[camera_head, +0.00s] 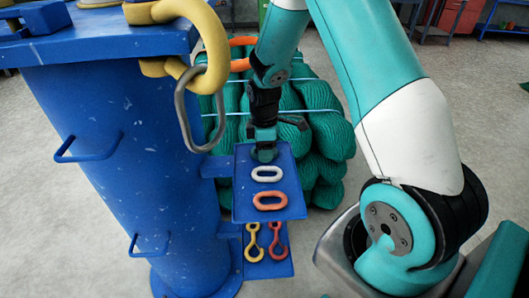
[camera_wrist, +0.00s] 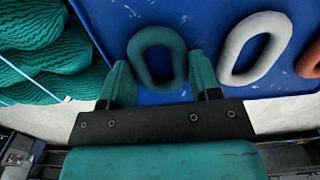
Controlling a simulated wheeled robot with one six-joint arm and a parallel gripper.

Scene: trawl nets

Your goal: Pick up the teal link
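The teal link (camera_wrist: 137,47) is an oval ring lying on the blue tray (camera_wrist: 208,20), and it fills the middle of the wrist view. My gripper (camera_wrist: 160,80) is open, with one teal finger on each side of the link's near part. I cannot tell whether the fingers touch it. In the head view my gripper (camera_head: 264,150) points down over the far end of the blue tray (camera_head: 243,205) and mostly hides the link there.
A white link (camera_head: 267,174) and an orange link (camera_head: 270,201) lie on the same tray. A blue post (camera_head: 130,150) with a hanging chain (camera_head: 200,105) stands left; green netting (camera_head: 325,130) is bundled behind.

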